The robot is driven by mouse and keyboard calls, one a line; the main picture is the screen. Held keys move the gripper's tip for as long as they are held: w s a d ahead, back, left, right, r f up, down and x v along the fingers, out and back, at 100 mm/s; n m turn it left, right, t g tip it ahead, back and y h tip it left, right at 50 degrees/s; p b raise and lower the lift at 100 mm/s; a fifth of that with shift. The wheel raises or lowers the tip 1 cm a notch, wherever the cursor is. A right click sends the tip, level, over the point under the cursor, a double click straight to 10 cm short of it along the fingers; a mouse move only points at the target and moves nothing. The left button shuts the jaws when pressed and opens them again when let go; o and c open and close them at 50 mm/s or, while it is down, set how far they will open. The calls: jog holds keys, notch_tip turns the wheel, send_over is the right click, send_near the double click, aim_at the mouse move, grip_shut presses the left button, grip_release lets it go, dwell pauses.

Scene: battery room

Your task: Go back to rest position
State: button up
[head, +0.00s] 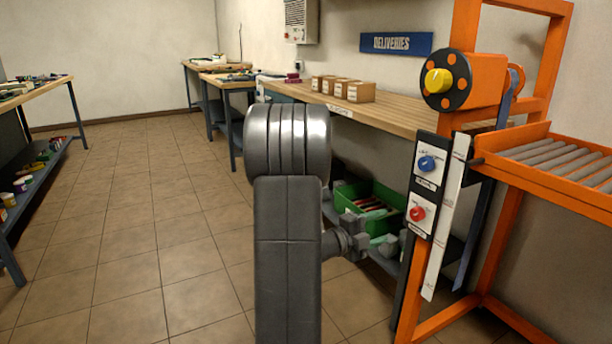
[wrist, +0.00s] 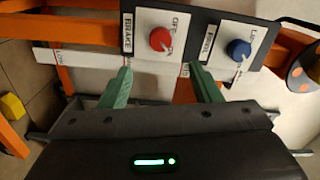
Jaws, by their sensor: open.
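My gripper (head: 387,241) is at the right of centre in the head view, partly hidden behind the orange frame's control panel. In the wrist view its two green fingers (wrist: 162,82) stand apart with nothing between them. A dark panel (head: 411,240) carries a red knob (head: 417,213) below a blue knob (head: 427,163). In the wrist view the red knob (wrist: 161,40) lies ahead of the gap between the fingers, apart from them. The blue knob (wrist: 238,49) is to the right. My grey arm fills the middle of the head view.
An orange frame (head: 494,315) with a roller conveyor (head: 560,165) stands at the right. A wooden bench (head: 400,117) holds several cardboard boxes (head: 361,92). A green crate (head: 350,192) is on its lower shelf. Tiled floor (head: 130,230) is clear at the left.

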aim_at(414, 215)
jog(key=b+x, duration=0.2)
jog(key=x, duration=0.8)
jog(key=shift+d+b, duration=0.3)
jog(key=shift+w+d, duration=0.25)
jog(key=shift+d, duration=0.1)
jog(key=shift+a, duration=0.1)
